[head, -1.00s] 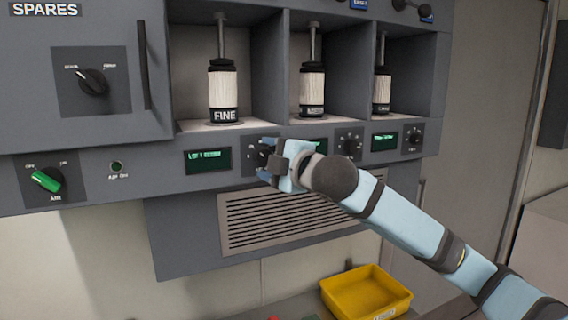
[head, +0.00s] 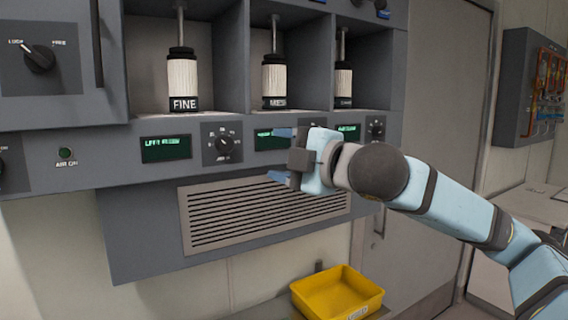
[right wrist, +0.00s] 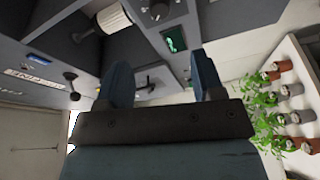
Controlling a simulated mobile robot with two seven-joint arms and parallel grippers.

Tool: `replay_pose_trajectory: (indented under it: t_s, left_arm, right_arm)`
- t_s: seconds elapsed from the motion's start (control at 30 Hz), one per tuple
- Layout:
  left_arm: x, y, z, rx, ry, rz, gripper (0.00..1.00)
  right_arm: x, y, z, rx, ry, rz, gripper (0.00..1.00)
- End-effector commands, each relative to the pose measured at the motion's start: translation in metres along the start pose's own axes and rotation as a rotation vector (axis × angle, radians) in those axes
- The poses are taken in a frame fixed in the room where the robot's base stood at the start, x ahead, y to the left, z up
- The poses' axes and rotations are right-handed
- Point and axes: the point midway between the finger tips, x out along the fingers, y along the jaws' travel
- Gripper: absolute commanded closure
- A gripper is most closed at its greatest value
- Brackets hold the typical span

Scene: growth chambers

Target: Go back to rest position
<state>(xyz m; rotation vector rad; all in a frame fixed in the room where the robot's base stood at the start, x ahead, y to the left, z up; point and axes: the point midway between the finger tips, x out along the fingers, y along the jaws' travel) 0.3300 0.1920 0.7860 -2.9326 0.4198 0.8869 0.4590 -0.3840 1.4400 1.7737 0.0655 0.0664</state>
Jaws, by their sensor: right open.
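My right gripper (head: 280,155) is open and empty in front of the grey chamber panel (head: 75,165), near the middle green display (head: 270,139). Its two blue fingers point left, one above the other, apart from the left dial (head: 222,143). In the right wrist view the two fingers (right wrist: 162,82) stand wide apart with nothing between them. My left gripper is not in view.
Three bays above hold white cartridges; the left one is marked FINE (head: 183,80). A vent grille (head: 260,214) lies below the panel. A yellow bin (head: 337,294) stands low in front. Potted plants (right wrist: 265,110) show in the right wrist view.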

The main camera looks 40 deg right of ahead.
Motion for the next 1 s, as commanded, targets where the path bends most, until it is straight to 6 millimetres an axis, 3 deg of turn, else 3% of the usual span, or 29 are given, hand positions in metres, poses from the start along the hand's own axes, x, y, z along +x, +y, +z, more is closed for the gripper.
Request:
replay_pose_trajectory:
  t_s: [0.53, 0.67, 0.77, 0.9, 1.0]
  left_arm:
    - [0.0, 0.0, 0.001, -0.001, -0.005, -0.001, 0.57]
    - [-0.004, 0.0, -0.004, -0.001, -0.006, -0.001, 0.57]
    - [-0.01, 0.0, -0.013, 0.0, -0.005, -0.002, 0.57]
    - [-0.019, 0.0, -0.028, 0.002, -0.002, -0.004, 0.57]
    - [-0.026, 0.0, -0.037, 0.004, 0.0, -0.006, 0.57]
  right_arm:
    - [0.002, -0.001, 0.001, 0.006, 0.001, -0.003, 0.38]
    - [0.019, -0.019, 0.008, 0.077, 0.012, -0.037, 0.38]
    - [0.044, -0.058, 0.018, 0.201, 0.025, -0.096, 0.38]
    - [0.074, -0.145, 0.035, 0.42, 0.016, -0.194, 0.38]
    - [0.079, -0.218, 0.04, 0.572, -0.011, -0.262, 0.38]
